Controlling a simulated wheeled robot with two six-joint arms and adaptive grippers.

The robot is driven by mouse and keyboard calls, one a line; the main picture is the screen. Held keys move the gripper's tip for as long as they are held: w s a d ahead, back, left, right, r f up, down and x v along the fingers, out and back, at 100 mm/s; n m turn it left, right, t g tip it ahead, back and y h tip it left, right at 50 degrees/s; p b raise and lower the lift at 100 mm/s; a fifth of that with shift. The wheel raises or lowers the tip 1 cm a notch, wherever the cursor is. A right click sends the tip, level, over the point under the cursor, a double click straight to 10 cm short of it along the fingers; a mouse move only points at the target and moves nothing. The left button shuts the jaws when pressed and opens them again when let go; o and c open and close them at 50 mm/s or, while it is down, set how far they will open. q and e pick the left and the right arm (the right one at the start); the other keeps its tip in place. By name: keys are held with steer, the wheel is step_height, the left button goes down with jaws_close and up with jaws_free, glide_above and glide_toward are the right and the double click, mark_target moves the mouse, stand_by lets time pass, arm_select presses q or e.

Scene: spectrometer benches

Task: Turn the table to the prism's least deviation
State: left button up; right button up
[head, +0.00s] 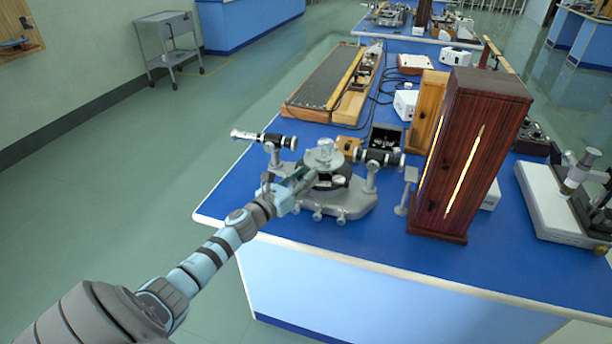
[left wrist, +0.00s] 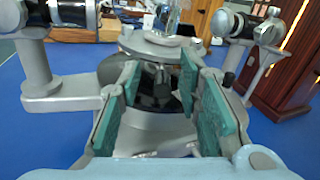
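The spectrometer (head: 345,203) stands near the front-left corner of the blue bench. Its round grey table (head: 322,160) carries a clear prism (head: 325,147); in the left wrist view the prism (left wrist: 172,16) is cut by the top edge. One tube (head: 258,137) points left and another tube (head: 382,157) points right towards the lamp box. My left gripper (head: 294,183) reaches the front-left side of the instrument. In the left wrist view its teal pads (left wrist: 160,82) are apart, facing the dark part below the table's rim. Contact is not visible. My right gripper is out of view.
A tall dark-wood lamp box (head: 470,150) with a glowing slit stands to the right. Behind are a long wooden-framed apparatus (head: 325,80), a black open case (head: 387,138) and cables. The bench's front edge is close below the spectrometer; floor lies open to the left.

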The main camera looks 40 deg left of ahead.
arm_select(q)
steer(key=shift+w+d+f, duration=0.1)
steer(key=shift+w+d, duration=0.05)
steer(key=shift+w, duration=0.05)
jaws_close()
steer(key=shift+a+m+h+b, duration=0.3)
steer(key=shift+a+h, duration=0.05)
steer(key=shift+h, duration=0.05)
steer(key=a+m+h+b, duration=0.1)
steer(key=h+b, duration=0.1)
steer(key=a+m+h+b, duration=0.1)
steer(key=b, duration=0.2)
steer(key=shift+w+f+g+h, duration=0.2)
steer(key=shift+f+g+h, duration=0.1)
steer(key=shift+f+h, duration=0.1)
steer(key=shift+r+m+h+b, duration=0.15)
steer(key=shift+m+h+b, duration=0.2)
steer(key=shift+b, duration=0.2)
steer(key=shift+r, duration=0.25)
